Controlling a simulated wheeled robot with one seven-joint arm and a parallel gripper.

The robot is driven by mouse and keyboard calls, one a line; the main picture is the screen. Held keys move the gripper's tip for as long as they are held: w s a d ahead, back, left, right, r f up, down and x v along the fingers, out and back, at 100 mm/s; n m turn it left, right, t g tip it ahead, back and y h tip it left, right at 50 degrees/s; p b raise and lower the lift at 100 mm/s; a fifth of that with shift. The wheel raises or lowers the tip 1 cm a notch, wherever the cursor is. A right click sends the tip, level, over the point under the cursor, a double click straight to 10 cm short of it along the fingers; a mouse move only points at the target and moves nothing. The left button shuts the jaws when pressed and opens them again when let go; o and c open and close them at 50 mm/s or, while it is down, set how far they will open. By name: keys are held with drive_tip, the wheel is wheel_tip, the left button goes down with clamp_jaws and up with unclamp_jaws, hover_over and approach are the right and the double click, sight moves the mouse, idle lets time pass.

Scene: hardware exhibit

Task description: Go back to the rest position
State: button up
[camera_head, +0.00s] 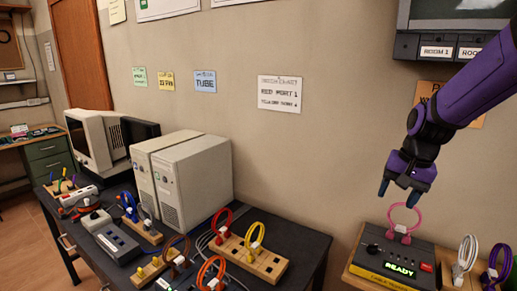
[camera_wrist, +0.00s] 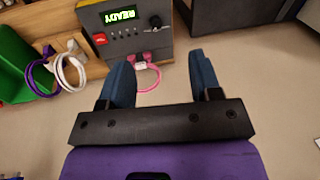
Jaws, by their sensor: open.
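My gripper (camera_head: 399,190) is at the right in the head view, pointing down above a dark box (camera_head: 370,261) with a lit "READY" display. In the wrist view its two blue fingers (camera_wrist: 160,82) are apart, with nothing between them. A pink cable loop (camera_head: 404,218) stands on top of the box, just below my fingertips in the head view. In the wrist view the pink loop (camera_wrist: 146,74) lies beyond the fingertips and its plug is at the box.
White (camera_head: 466,254) and purple (camera_head: 495,268) cable loops stand right of the box. A black table (camera_head: 305,238) at the left carries two beige computer towers (camera_head: 203,183), a monitor (camera_head: 90,142) and cable loops on wooden blocks. A wall unit (camera_head: 455,45) hangs near my arm.

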drive_tip(key=s+r+n+t, duration=0.1)
drive_tip(key=s+r+n, duration=0.1)
drive_tip(key=s, duration=0.5)
drive_tip(key=s+a+r+n+t+h, duration=0.1)
drive_tip(key=s+r+n, duration=0.1)
drive_tip(key=s+r, duration=0.3)
drive_tip(key=s+a+r+n+t, duration=0.1)
drive_tip(key=s+r, duration=0.3)
drive_tip(key=s, duration=0.6)
drive_tip(key=shift+n+t, duration=0.3)
drive_tip(key=shift+n, duration=0.2)
drive_tip(key=shift+a, duration=0.1)
drive_tip(key=shift+c, duration=0.2)
